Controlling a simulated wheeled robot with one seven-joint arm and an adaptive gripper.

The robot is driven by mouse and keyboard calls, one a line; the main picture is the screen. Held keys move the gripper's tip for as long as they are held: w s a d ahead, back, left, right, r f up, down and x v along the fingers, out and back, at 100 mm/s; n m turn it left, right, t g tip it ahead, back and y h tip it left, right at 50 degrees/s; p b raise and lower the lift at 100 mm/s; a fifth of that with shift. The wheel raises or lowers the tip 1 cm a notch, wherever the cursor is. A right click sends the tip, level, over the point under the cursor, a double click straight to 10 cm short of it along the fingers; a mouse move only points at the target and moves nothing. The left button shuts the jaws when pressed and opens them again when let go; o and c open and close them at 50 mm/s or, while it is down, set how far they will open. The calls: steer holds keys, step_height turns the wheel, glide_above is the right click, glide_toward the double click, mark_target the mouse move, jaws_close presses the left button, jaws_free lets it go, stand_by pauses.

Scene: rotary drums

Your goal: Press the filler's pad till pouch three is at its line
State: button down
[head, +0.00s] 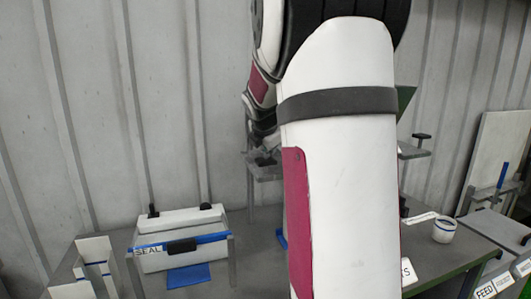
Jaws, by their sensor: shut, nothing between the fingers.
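My white and magenta arm covers the middle of the head view. My gripper (264,157) shows small and dark left of the upper arm, pointing down and shut with nothing in it. It is right above or at a small grey ledge (266,173) on a post; I cannot tell whether it touches. A green panel (405,99) and a second grey ledge with a black knob (414,151) show right of my arm. These may belong to the filler, whose middle is hidden. I cannot make out the pad, pouch three or its line.
A white box marked SEAL (182,262) stands on the grey table at left, with a blue piece (189,277) at its front. White upright plates (95,250) stand farther left.

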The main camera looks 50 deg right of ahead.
steer(key=shift+f, duration=0.1)
stand_by(0.4)
steer(key=shift+r+p, duration=1.9)
steer(key=shift+r, duration=0.15)
steer(key=shift+r, duration=0.1)
step_height(320, 180, up, 5)
steer(key=p, duration=0.4)
